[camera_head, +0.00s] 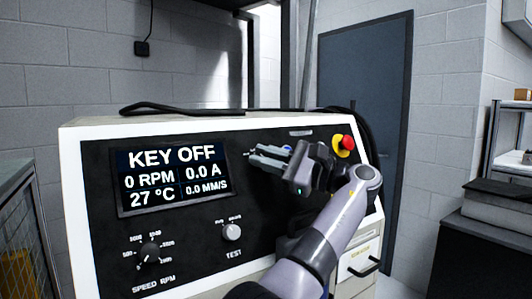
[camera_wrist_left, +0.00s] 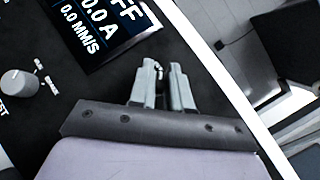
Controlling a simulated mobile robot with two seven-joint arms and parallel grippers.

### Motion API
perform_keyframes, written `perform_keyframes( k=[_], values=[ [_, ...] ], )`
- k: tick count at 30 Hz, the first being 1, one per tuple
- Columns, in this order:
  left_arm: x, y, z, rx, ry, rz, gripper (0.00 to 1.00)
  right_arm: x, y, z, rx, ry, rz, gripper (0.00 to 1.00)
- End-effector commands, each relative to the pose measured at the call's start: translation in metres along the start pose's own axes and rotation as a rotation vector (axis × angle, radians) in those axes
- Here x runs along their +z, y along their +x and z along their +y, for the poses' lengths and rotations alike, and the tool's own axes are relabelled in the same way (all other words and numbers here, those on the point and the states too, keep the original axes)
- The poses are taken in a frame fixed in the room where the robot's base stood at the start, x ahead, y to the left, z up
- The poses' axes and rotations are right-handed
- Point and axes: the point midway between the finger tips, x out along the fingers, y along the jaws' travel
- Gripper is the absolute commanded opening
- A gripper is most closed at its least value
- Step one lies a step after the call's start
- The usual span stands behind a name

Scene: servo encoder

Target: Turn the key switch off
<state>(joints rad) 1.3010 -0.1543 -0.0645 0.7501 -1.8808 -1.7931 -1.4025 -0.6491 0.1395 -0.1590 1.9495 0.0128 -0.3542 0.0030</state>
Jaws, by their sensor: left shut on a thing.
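The black control panel (camera_head: 190,245) has a screen (camera_head: 172,178) that reads KEY OFF, 0 RPM, 0.0 A, 27 °C and 0.0 MM/S. My left gripper (camera_head: 258,158) is at the panel face, to the right of the screen. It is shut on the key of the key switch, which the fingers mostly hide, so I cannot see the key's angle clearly. In the left wrist view the two fingers (camera_wrist_left: 163,75) lie close together against the panel, with a small part of the key between their tips. My right gripper is not in view.
A red emergency button (camera_head: 348,142) on a yellow base is just right of my gripper. The SPEED RPM knob (camera_head: 150,253) and the TEST knob (camera_head: 231,232) sit below the screen. A black cable (camera_head: 190,108) lies on the cabinet top. A dark door (camera_head: 365,120) stands behind.

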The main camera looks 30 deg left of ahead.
Motion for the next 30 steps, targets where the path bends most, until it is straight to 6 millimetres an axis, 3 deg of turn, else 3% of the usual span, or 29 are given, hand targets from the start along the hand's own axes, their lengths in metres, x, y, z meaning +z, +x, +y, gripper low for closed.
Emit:
perform_keyframes(
  k=[9,10,12,23,30],
  values=[
    [-0.004,0.0,0.002,0.003,0.008,0.007,0.0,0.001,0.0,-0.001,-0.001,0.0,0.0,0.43],
    [-0.004,0.0,0.002,0.003,0.008,0.007,0.21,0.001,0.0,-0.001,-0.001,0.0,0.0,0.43],
    [-0.004,0.0,0.002,0.003,0.008,0.007,0.38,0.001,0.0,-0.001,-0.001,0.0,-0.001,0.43],
    [-0.002,-0.003,0.001,0.0,0.004,0.004,0.38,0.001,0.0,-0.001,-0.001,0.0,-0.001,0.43],
    [-0.002,-0.028,0.001,-0.002,0.006,0.004,0.38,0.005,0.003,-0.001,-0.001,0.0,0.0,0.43]
  ],
)
